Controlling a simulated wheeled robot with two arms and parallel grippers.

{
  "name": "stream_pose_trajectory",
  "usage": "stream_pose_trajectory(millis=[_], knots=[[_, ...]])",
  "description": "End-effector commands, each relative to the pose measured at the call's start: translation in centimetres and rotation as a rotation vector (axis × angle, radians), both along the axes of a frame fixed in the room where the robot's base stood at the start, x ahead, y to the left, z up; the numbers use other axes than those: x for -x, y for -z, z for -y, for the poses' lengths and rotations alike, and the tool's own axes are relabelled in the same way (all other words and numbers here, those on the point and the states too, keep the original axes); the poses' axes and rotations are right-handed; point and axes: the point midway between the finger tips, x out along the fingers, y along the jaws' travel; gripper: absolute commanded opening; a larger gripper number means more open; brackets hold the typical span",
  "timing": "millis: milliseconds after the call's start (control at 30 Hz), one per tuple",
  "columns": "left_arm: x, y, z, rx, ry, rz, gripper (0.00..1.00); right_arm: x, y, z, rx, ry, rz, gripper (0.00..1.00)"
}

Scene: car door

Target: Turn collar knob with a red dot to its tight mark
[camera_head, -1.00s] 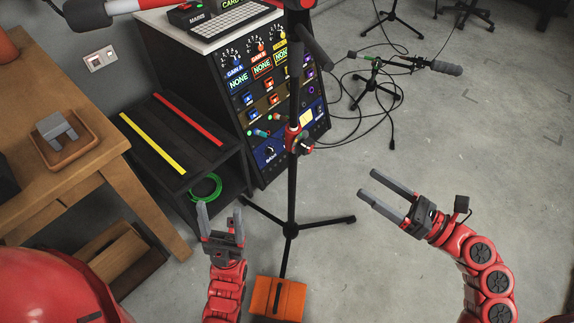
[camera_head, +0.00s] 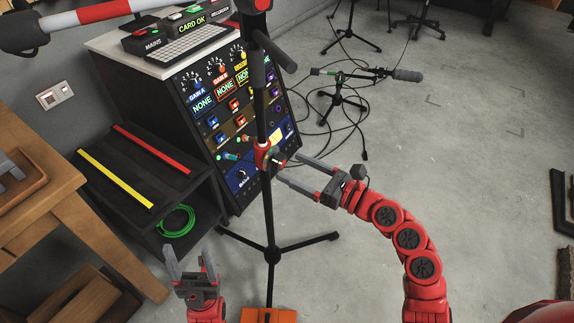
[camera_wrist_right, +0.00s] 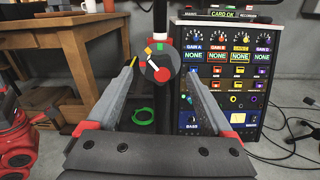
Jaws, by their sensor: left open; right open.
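The stand (camera_head: 268,205) is a black upright pole on a tripod base. Its red collar (camera_head: 262,155) carries a small knob (camera_head: 277,160) on the right side. In the right wrist view the knob (camera_wrist_right: 160,68) faces me as a dark round disc with a red dot low on it; coloured marks show around its upper left. The lettering is too small to read. My right gripper (camera_head: 289,168) is open, its fingertips close to the knob; the knob appears between them in the wrist view, contact unclear. My left gripper (camera_head: 188,254) is open and empty, low left of the pole.
A mixer console (camera_head: 232,120) stands just behind the pole. A black shelf (camera_head: 130,160) with yellow and red strips and a wooden table (camera_head: 60,215) are at left. A microphone boom crosses the top left. Cables lie on the floor behind; floor at right is mostly clear.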

Motion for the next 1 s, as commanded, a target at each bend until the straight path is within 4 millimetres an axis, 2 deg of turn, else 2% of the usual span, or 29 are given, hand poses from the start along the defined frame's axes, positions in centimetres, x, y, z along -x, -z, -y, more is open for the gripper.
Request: stream_pose_trajectory(millis=[33,200,567,1000], knots=[[0.0,0.1,0.0,0.000,0.000,0.000,0.67,-0.4,0.0,-0.8,0.000,-0.004,0.002,0.86],[0.0,0.2,0.0,0.000,0.000,0.000,0.67,-1.5,0.0,-2.1,0.000,-0.002,0.000,0.86],[0.0,0.2,0.0,0.000,0.000,0.000,0.67,-1.7,0.0,-2.4,0.000,-0.001,-0.002,0.84],[0.0,0.3,0.0,0.000,0.000,0.000,0.67,-1.7,0.0,-2.4,0.000,-0.001,-0.002,0.05]])
